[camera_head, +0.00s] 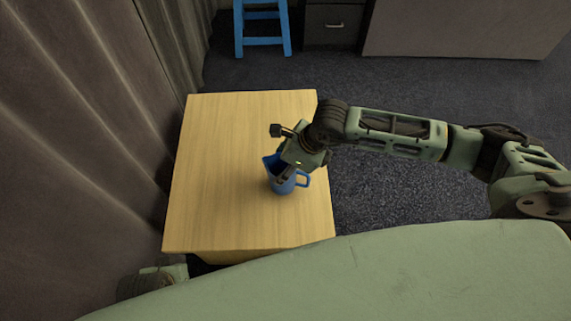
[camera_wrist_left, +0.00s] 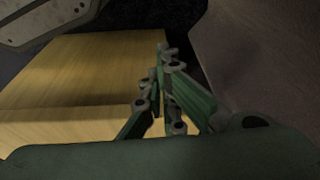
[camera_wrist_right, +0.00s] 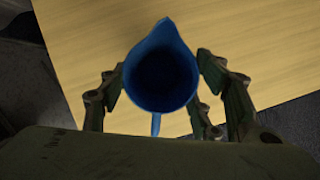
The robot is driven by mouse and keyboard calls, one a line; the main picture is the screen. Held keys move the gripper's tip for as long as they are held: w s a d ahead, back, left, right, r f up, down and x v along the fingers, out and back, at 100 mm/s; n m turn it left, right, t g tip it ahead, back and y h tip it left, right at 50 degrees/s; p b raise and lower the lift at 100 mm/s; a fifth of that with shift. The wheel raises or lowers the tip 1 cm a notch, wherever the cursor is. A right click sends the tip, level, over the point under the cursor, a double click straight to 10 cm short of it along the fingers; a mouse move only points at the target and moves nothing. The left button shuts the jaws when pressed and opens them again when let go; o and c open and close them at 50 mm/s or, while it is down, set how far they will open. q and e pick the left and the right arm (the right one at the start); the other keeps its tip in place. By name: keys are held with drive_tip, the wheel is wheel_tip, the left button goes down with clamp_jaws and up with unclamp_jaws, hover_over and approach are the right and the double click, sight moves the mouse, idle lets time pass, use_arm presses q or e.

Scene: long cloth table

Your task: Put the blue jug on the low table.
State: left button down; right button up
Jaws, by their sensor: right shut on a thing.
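The blue jug (camera_head: 283,185) is upright over the right part of the low wooden table (camera_head: 225,150). Its handle points right in the head view. My right gripper (camera_head: 288,168) is shut on the jug from above. In the right wrist view the jug (camera_wrist_right: 160,80) sits between the two fingers, its open mouth facing the camera. Whether its base touches the tabletop cannot be told. My left gripper (camera_wrist_left: 165,95) is empty, its fingers close together, beside the table's edge in the left wrist view. Its fingers are hidden in the head view.
A curtain (camera_head: 90,110) hangs along the table's left side. A blue stool (camera_head: 262,28) and a dark drawer cabinet (camera_head: 333,24) stand at the back on the dark carpet (camera_head: 400,85). The rest of the tabletop is clear.

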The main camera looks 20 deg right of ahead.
drive_tip(key=o, duration=1.7)
use_arm(q)
drive_tip(key=shift+r, duration=0.15)
wheel_tip(320, 180, down, 7)
drive_tip(key=s+p, duration=0.1)
drive_tip(key=p, duration=0.1)
drive_tip(key=shift+r, duration=0.2)
use_arm(e)
drive_tip(key=v, duration=1.2)
use_arm(q)
drive_tip(key=shift+s, duration=0.15)
